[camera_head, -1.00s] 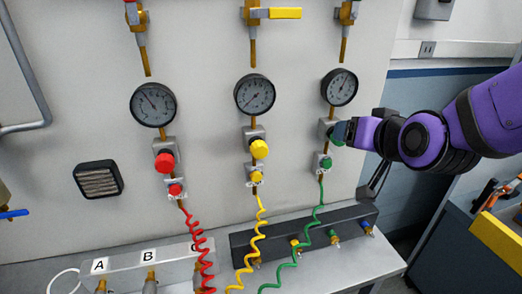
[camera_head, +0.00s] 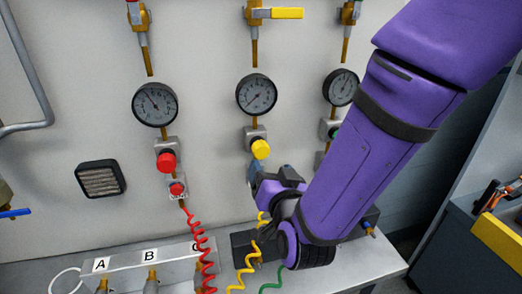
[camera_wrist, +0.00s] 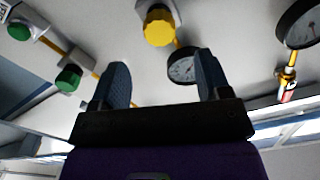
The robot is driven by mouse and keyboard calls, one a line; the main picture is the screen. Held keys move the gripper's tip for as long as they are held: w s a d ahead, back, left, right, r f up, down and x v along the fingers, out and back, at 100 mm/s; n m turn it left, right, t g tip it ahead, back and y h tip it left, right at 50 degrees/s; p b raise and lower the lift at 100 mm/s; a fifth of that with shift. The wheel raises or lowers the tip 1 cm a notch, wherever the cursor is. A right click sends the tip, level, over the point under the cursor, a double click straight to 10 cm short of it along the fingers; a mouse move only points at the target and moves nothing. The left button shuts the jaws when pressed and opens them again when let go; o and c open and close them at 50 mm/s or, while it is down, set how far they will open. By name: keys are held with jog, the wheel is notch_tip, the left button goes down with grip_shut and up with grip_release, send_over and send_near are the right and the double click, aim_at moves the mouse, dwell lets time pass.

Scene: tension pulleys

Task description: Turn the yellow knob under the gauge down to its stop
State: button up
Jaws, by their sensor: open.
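The yellow knob (camera_head: 260,149) sits on a grey block below the middle gauge (camera_head: 256,94). In the wrist view the knob (camera_wrist: 158,25) is at the top, beyond the fingertips and between their lines. The middle gauge (camera_wrist: 184,66) shows between the fingers there. My gripper (camera_head: 254,171) is just below the knob in the head view, coming from the lower right. In the wrist view its two dark blue fingers (camera_wrist: 162,70) are apart with nothing between them; the knob is not gripped. My gripper hides the smaller yellow fitting below the knob.
A red knob (camera_head: 167,162) stands to the left under its own gauge (camera_head: 155,104). A green knob (camera_wrist: 69,78) and the right gauge (camera_head: 341,86) are on the other side. Coiled hoses (camera_head: 203,255) hang below. A yellow lever (camera_head: 286,13) is above. My forearm covers the right column's lower part.

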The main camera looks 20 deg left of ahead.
aim_at(262, 153)
jog(key=x, duration=0.9)
jog(key=shift+d, duration=0.1)
jog(key=c, duration=0.9)
